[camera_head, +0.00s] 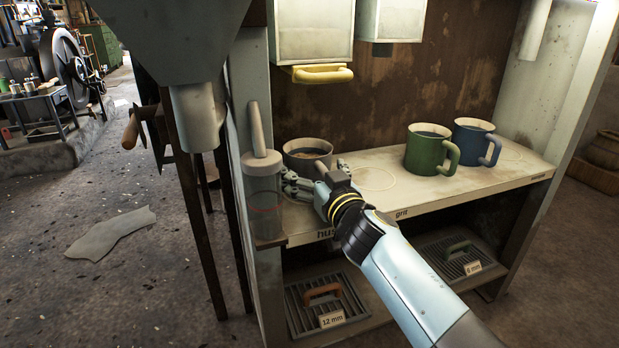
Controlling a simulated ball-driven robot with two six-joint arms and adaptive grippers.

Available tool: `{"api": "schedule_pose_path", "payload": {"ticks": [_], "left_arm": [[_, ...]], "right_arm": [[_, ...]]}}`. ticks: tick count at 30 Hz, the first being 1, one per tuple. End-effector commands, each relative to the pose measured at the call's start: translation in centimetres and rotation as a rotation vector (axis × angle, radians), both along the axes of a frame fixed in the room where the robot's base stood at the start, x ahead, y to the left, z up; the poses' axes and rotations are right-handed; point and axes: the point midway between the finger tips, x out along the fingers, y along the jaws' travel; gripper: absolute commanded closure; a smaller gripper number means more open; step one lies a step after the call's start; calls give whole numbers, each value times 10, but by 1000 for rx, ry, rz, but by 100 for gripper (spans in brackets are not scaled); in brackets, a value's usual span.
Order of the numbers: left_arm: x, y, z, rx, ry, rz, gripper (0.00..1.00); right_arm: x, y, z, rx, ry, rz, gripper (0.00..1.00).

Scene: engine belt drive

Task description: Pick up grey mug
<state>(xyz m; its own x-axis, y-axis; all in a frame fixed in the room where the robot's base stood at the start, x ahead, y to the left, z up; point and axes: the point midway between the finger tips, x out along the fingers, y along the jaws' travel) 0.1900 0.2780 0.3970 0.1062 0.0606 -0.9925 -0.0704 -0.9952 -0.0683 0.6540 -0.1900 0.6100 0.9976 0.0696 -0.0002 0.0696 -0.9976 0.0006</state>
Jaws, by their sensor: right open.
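The grey mug (307,148) stands upright at the left end of the pale shelf (465,192), with something brown and grainy inside. My right gripper (312,174) is at the near side of the mug, its fingers open and pointing toward it. The gripper hides the mug's lower part. I cannot tell whether the fingers touch it. My left gripper is out of view.
A green mug (428,148) and a blue mug (473,142) stand farther right on the shelf. A clear cylinder with a plunger (262,185) stands close on the left. A yellow handle (323,74) hangs above. Grates (325,300) lie below.

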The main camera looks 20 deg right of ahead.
Motion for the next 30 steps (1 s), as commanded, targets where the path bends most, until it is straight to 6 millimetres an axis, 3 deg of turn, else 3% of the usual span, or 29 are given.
{"api": "schedule_pose_path", "payload": {"ticks": [8,22,30], "left_arm": [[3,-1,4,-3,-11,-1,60],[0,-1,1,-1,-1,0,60],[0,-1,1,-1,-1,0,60]], "right_arm": [[5,0,0,1,0,0,0],[4,0,0,1,0,0,60],[5,0,1,1,-1,0,62]]}}
